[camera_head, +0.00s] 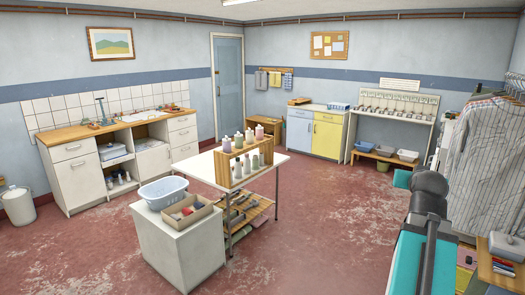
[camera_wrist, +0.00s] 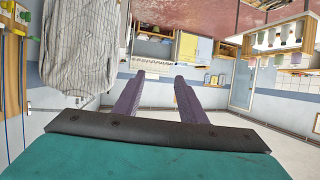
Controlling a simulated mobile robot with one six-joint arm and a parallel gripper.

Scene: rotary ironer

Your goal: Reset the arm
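My gripper (camera_wrist: 159,77) shows in the wrist view with its two purple-grey fingers apart and nothing between them. It is open and touches nothing that I can see. The wrist view is turned upside down, with the floor at the top. In the head view my teal and dark grey arm rises at the lower right, in front of the hanging striped shirts (camera_head: 487,160). The fingers cannot be made out in the head view. In the wrist view a striped shirt (camera_wrist: 82,45) hangs at the left of the fingers.
A white table (camera_head: 208,168) holds a wooden bottle rack (camera_head: 236,176). A white cabinet in front (camera_head: 180,248) bears a blue basket (camera_head: 163,190) and a cardboard box (camera_head: 188,212). The red floor between table and arm is clear.

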